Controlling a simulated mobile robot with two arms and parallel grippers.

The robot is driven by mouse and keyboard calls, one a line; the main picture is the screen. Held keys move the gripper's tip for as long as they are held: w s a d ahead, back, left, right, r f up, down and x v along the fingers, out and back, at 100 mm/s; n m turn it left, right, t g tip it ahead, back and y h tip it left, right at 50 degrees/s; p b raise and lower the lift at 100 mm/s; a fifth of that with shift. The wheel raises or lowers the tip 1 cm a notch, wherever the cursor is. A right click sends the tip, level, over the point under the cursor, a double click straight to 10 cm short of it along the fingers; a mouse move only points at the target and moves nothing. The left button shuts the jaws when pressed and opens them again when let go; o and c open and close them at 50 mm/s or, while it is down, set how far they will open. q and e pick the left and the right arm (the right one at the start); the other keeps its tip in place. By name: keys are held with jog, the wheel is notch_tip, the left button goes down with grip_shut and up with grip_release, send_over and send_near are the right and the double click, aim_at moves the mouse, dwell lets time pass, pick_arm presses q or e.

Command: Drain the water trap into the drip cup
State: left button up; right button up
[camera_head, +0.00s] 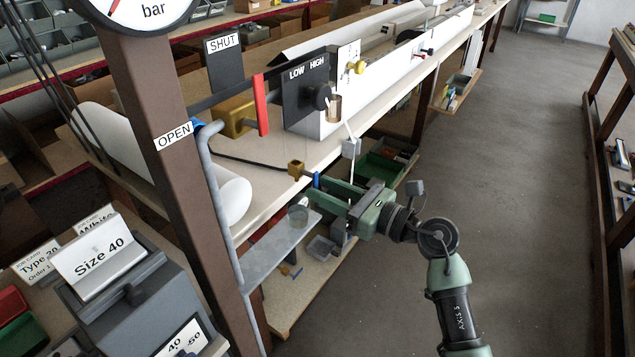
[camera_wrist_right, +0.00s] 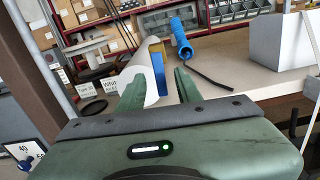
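My right gripper (camera_head: 322,191) reaches left beside the bench edge. In the right wrist view its two green fingers (camera_wrist_right: 156,84) are apart, and a blue lever-like part (camera_wrist_right: 157,62) shows in the gap; I cannot tell if they touch it. In the head view this blue part (camera_head: 317,180) is at the fingertips, beside a brass fitting (camera_head: 297,168). A small translucent cup (camera_head: 298,214), possibly the drip cup, stands on a grey plate (camera_head: 262,258) below and left of the fingers. I cannot tell which part is the water trap. My left gripper is out of view.
A grey pipe (camera_head: 215,185) runs down by a brown post (camera_head: 165,100) carrying a gauge and an OPEN label. A black LOW/HIGH panel (camera_head: 305,92) and red lever (camera_head: 261,105) stand on the bench. The floor on the right is clear.

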jog(key=shift+x, duration=1.45)
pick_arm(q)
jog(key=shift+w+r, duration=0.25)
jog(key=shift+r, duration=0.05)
pick_arm(e)
grip_shut()
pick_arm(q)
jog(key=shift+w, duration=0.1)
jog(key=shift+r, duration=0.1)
